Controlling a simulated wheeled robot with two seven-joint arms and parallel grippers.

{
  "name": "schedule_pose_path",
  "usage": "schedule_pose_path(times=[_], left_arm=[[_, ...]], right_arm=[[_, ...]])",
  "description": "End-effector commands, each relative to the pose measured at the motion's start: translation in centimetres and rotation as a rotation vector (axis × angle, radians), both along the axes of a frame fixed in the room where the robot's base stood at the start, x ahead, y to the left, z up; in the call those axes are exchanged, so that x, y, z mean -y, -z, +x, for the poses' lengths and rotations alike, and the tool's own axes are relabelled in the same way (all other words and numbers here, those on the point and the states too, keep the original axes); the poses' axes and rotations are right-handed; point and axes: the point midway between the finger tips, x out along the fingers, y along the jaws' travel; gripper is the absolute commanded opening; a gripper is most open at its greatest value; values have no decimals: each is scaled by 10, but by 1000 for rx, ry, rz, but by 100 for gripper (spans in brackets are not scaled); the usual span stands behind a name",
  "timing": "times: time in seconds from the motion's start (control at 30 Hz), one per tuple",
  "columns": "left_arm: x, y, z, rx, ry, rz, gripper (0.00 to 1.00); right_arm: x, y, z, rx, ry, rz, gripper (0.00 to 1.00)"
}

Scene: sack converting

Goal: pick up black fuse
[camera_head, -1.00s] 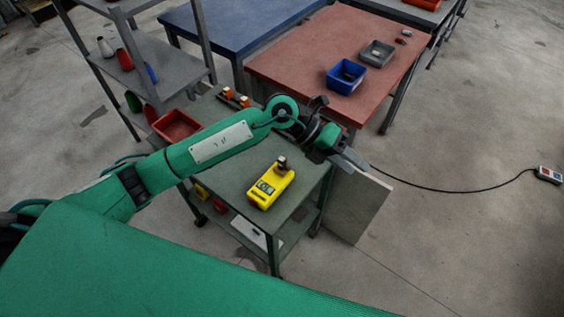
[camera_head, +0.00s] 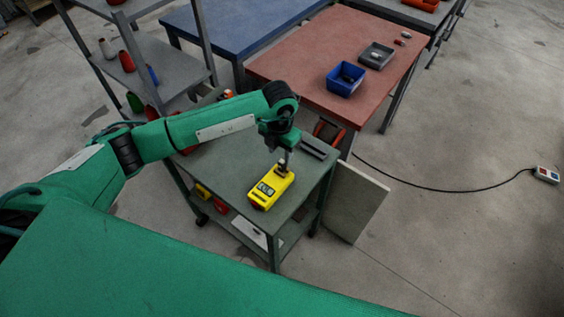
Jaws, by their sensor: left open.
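A yellow tester-like device (camera_head: 266,192) lies on the green-topped cart (camera_head: 228,172). A small dark piece stood on its upper end a second ago; my left gripper (camera_head: 285,162) now covers that spot, so I cannot tell whether the piece is the black fuse. The left gripper points down at the upper end of the device, with its fingers small and partly hidden by the wrist. It is open, and I cannot tell whether it touches anything. A dark item (camera_head: 347,77) lies in the blue bin (camera_head: 344,90) on the red table. My right gripper is out of view.
A dark grey slotted piece (camera_head: 313,147) lies at the cart's far right edge. The red table (camera_head: 300,70) with a grey tray (camera_head: 376,63) stands behind. A shelf rack (camera_head: 165,75) stands at left. A board (camera_head: 354,205) leans beside the cart.

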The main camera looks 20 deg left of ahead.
Motion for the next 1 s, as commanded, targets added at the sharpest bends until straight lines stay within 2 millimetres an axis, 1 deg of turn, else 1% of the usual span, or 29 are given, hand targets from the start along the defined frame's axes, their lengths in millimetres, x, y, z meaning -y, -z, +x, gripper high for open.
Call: schedule_pose_path(times=[0.17,0.27,0.4,0.5,0.6,0.83,0.87,1.0], left_arm=[[1,11,0,0,0,0,44],[3,17,0,-3,-1,-1,44],[6,35,2,-3,-1,-1,44],[6,50,2,-3,-1,-1,44],[5,59,3,0,-1,-1,44],[5,62,3,2,0,-2,44],[5,62,3,1,0,-1,42],[5,61,3,1,0,-1,14]], right_arm=[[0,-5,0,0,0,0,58],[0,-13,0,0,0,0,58],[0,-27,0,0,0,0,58],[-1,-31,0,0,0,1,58],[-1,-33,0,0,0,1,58],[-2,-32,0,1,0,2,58],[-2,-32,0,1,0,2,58],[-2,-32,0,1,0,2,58]])
